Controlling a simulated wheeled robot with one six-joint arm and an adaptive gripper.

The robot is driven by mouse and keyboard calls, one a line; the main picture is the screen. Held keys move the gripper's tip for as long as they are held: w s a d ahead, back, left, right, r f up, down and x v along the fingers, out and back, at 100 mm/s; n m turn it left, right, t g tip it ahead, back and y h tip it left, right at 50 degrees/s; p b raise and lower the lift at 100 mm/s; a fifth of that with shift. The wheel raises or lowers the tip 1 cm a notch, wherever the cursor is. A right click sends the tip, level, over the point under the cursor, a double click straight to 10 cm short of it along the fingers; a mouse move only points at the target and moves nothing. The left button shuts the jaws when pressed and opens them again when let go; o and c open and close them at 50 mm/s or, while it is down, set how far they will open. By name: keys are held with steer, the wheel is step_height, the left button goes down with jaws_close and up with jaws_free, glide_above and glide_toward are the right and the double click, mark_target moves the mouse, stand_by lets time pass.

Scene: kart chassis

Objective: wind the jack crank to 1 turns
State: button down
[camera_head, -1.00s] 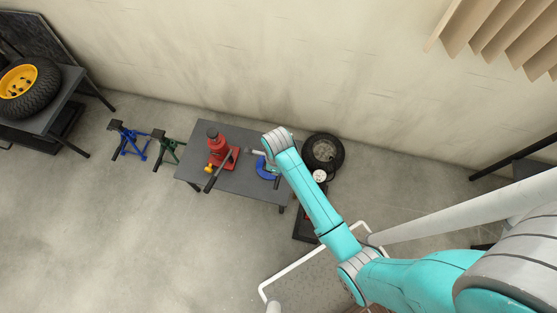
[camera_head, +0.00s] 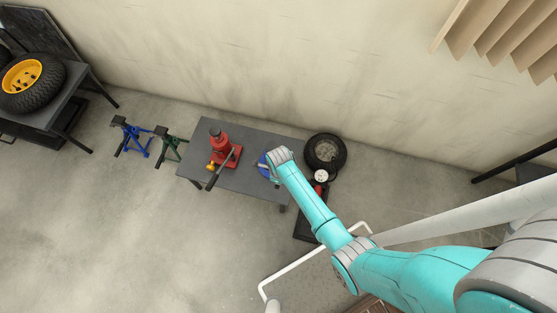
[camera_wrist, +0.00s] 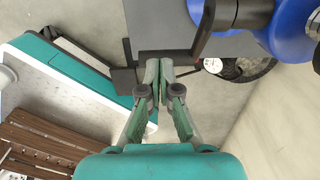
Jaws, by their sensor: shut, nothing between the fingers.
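A blue device (camera_head: 263,164) sits on the right part of the grey table (camera_head: 240,183), mostly hidden behind my arm. In the wrist view its rounded blue body (camera_wrist: 290,28) fills the upper right, with a dark angled bar (camera_wrist: 207,28), apparently the crank, in front of it. My gripper (camera_wrist: 158,66) is shut and empty. Its tips appear left of and below the bar in the picture; a gap shows between them, but depth is unclear. In the head view my wrist hides the gripper.
A red bottle jack (camera_head: 220,146) with a dark lever stands left on the table. A tyre (camera_head: 325,152) and a round white gauge (camera_head: 321,176) are to the right. Blue (camera_head: 132,137) and green (camera_head: 170,146) stands occupy the floor at left. The foreground floor is open.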

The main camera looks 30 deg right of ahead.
steer(key=shift+f, duration=0.3)
steer(key=shift+f+t+y, duration=0.3)
steer(key=shift+t+y, duration=0.1)
stand_by(0.4)
steer(key=shift+f+t+y, duration=0.4)
steer(key=shift+t+y, duration=0.1)
steer(key=shift+w+a+f+t+y, duration=0.15)
steer(key=shift+f+t+y, duration=0.45)
steer(key=shift+t+y, duration=0.2)
steer(key=shift+w+a+f+t+y, duration=0.35)
steer(key=shift+a+f+t+y, duration=0.05)
steer(key=shift+f+t+y, duration=0.1)
steer(key=shift+w+a+f+t+y, duration=0.35)
steer(key=shift+f+t+y, duration=0.15)
steer(key=shift+a+f, duration=0.1)
